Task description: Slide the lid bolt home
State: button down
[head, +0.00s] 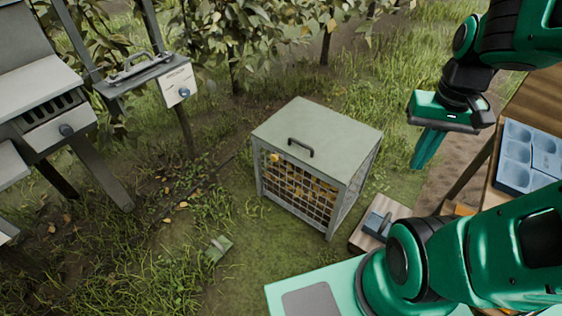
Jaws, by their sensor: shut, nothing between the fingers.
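A crate with mesh sides and a grey-green lid (320,132) stands on the grass in the middle of the head view. The lid lies flat on top and has a dark handle (300,147) near its front edge. Yellowish fruit (305,185) shows behind the mesh. I cannot make out a bolt on the lid for certain; a small yellowish spot (275,158) shows at the upper left of the front. My green gripper (424,155) hangs to the right of the crate, clear of it, fingers together and pointing down. It is shut and empty.
A wooden table (525,100) with a blue compartment tray (528,155) stands at the right. A low wooden block with a grey fitting (377,224) sits right of the crate. Grass in front is mostly clear.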

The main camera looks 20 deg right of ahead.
aim_at(277, 159)
jog(key=w+a+f+n+t+y, duration=0.1)
jog(key=w+a+f+n+y, duration=0.1)
jog(key=w+f, duration=0.8)
jog(key=w+a+f+n+t+y, duration=0.1)
jog(key=w+a+f, duration=0.2)
jog(key=w+f, duration=0.7)
jog(key=w+a+f+m+t+y, duration=0.1)
jog(key=w+a+f+m+t, duration=0.2)
jog(key=w+f, duration=0.4)
jog(key=w+a+f+m+t+y, duration=0.1)
jog(key=w+a+f+m+t, duration=0.2)
jog(key=w+f+m+t, duration=0.3)
jog(key=shift+w+f+m+y, duration=0.4)
jog(key=shift+w+f, duration=0.75)
jog(key=shift+f, duration=1.4)
jog(key=shift+a, duration=0.15)
jog(key=x, duration=1.4)
